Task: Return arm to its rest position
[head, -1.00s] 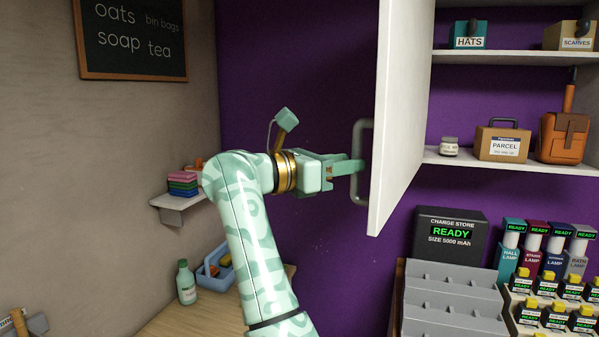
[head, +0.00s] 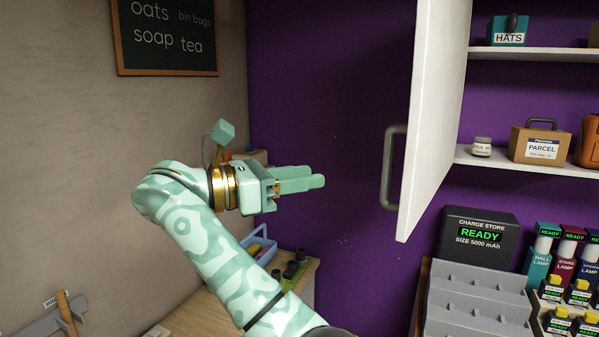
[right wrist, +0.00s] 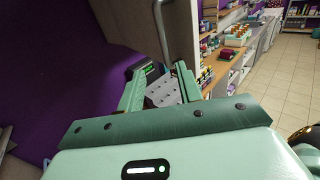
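My right arm, mint-green and patterned, reaches up from the bottom of the head view. Its gripper (head: 316,178) points right in mid-air, with a clear gap to the grey handle (head: 391,166) of the open white cabinet door (head: 434,120). In the right wrist view the two fingers of the right gripper (right wrist: 160,70) stand apart with nothing between them. The handle (right wrist: 162,32) and the door (right wrist: 130,22) show beyond the fingertips there. My left gripper is in neither view.
Right of the door are shelves with a parcel (head: 539,145) and a hats box (head: 507,31). Below stand the charge store (head: 480,235) and a grey stepped rack (head: 475,300). A wooden counter (head: 205,312) with a blue caddy (head: 258,250) lies behind my arm. A chalkboard (head: 165,40) hangs at left.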

